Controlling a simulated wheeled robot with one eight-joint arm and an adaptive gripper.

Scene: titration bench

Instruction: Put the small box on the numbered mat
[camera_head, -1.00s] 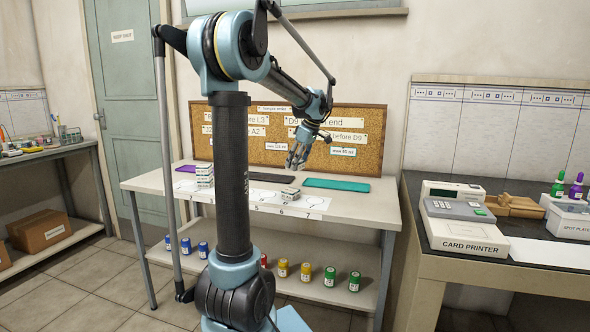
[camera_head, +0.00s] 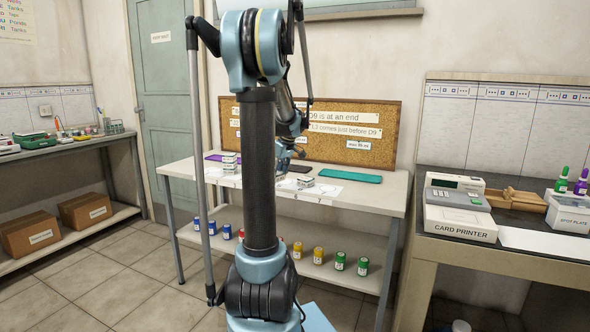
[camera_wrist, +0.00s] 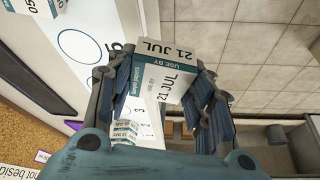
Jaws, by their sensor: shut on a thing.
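My gripper (camera_wrist: 160,72) is shut on a small white box (camera_wrist: 167,82) with a green band, marked "21 JUL" and "USE BY", in the wrist view. In the head view my gripper (camera_head: 286,153) is above the table, partly behind my own arm; the held box cannot be made out there. The white numbered mat (camera_head: 329,190) with printed circles lies along the table's front edge; it also shows in the wrist view (camera_wrist: 100,18). Another small box (camera_head: 305,182) sits on it toward the right. A stack of small boxes (camera_head: 229,163) stands at the left.
A teal pad (camera_head: 350,176) and a dark pad (camera_head: 298,168) lie behind the mat. A corkboard with notes (camera_head: 380,119) rises at the table's back. Colored jars (camera_head: 340,261) stand on the lower shelf. A card printer (camera_head: 459,208) is on the right bench.

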